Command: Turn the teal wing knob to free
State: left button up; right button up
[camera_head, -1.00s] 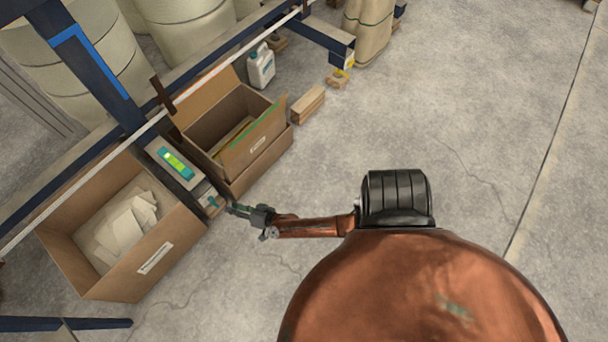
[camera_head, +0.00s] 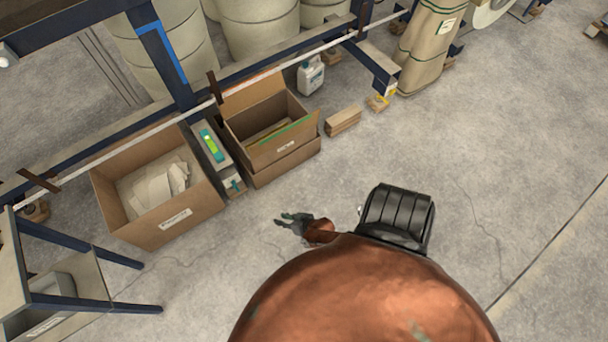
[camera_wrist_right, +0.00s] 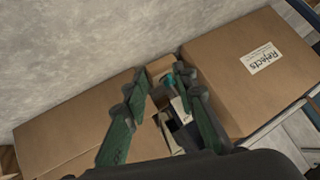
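The small teal wing knob (camera_head: 234,185) is at the near end of a narrow grey unit (camera_head: 222,160) between two cardboard boxes. It also shows in the right wrist view (camera_wrist_right: 169,80), partly seen between the fingertips and beyond them. Its exact angle is too small to tell. My right gripper (camera_head: 284,218) is to the right of and nearer than the knob in the head view, clearly apart from it. In the right wrist view its green fingers (camera_wrist_right: 162,86) are spread, with nothing held between them. My left gripper is not in view.
An open box with papers (camera_head: 185,225) stands left of the unit, another open box (camera_head: 262,165) right of it. A box labelled "Rejects" (camera_wrist_right: 225,65) shows in the wrist view. A blue-legged metal stand (camera_head: 95,290) is at lower left. Concrete floor (camera_head: 400,140) is clear to the right.

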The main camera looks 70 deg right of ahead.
pick_arm(q)
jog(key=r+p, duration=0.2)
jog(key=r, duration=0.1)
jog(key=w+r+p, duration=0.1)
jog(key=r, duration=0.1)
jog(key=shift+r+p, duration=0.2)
jog(key=shift+p, duration=0.1)
pick_arm(e)
jog(key=s+a+n+g, duration=0.1)
jog(key=s+g, duration=0.1)
jog(key=s, duration=0.6)
jog(key=shift+s+a+f+n, duration=0.15)
jog(key=shift+s+f+n, duration=0.05)
jog(key=shift+s+n, duration=0.2)
